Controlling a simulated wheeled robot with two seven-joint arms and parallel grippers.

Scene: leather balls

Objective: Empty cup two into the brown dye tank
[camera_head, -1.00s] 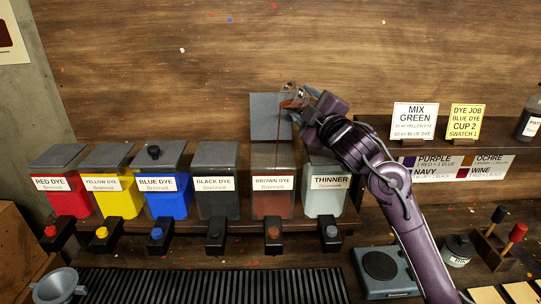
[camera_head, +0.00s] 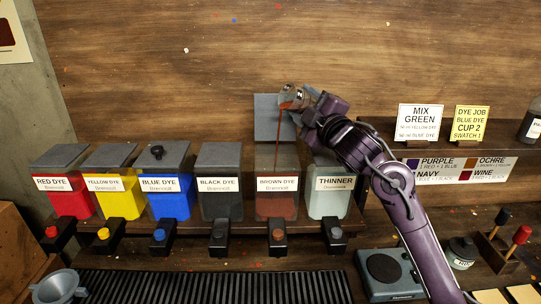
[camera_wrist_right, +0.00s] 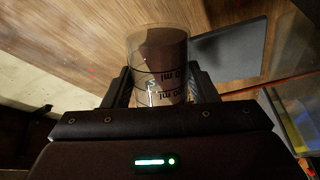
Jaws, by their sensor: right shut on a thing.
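My right gripper (camera_head: 306,102) is shut on a small clear cup (camera_head: 291,97) with reddish-brown liquid in it, tilted over the brown dye tank (camera_head: 277,197). A thin reddish-brown stream (camera_head: 279,140) falls from the cup's lip into the tank's open top. The tank's grey lid (camera_head: 272,117) stands raised behind it. In the right wrist view the cup (camera_wrist_right: 158,62) shows between the fingers with black volume marks. My left gripper is not in view.
The red (camera_head: 66,198), yellow (camera_head: 118,198), blue (camera_head: 168,198) and black dye tanks (camera_head: 220,199) stand left with lids closed. The thinner tank (camera_head: 327,198) is close on the right, under my right arm. A grey funnel (camera_head: 59,287) is front left; a scale (camera_head: 389,273) is front right.

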